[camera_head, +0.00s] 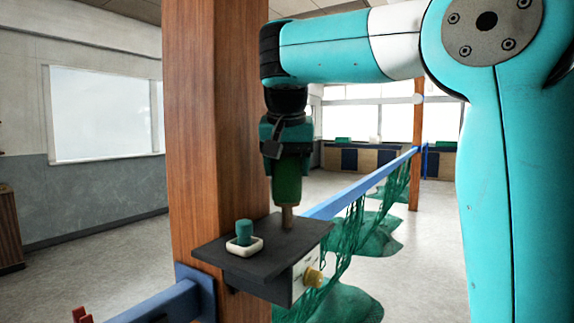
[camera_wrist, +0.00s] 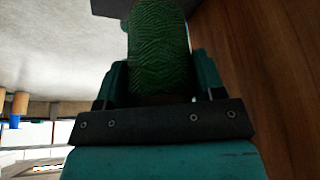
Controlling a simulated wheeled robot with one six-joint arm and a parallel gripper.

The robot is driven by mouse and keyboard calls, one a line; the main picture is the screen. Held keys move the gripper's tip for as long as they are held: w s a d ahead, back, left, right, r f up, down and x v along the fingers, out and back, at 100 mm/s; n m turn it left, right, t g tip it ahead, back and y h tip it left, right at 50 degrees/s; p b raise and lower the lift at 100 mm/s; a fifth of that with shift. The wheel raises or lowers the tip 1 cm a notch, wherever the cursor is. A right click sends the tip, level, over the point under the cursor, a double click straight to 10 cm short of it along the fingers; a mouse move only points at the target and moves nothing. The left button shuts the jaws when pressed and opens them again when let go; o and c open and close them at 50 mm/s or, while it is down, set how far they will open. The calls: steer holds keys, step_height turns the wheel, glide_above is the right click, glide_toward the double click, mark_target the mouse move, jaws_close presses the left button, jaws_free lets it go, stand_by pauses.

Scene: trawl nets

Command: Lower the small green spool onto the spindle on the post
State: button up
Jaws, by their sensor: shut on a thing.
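My gripper (camera_head: 287,150) is shut on a dark green spool (camera_head: 287,182) and holds it upright above the dark shelf (camera_head: 268,262) on the wooden post (camera_head: 220,130). The spool also shows in the wrist view (camera_wrist: 158,45), with wound, ridged twine, between the two teal jaws (camera_wrist: 160,85). A tan wooden peg (camera_head: 287,217), likely the spindle, shows directly below the spool, near the shelf's back right edge. I cannot tell whether the spool is around the peg's top or just above it. The wrist view does not show the peg.
A small teal cylinder (camera_head: 244,229) stands in a white dish (camera_head: 244,246) on the shelf, left of the peg. A blue rail (camera_head: 360,183) with green nets (camera_head: 350,245) runs back to the right.

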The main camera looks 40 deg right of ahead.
steer(key=shift+f+b, duration=1.75)
steer(key=shift+f, duration=0.3)
steer(key=o, duration=1)
steer(key=shift+o, duration=0.2)
steer(key=shift+r, duration=0.1)
steer(key=p+v, duration=1.2)
steer(key=v, duration=0.5)
steer(key=shift+r, duration=0.2)
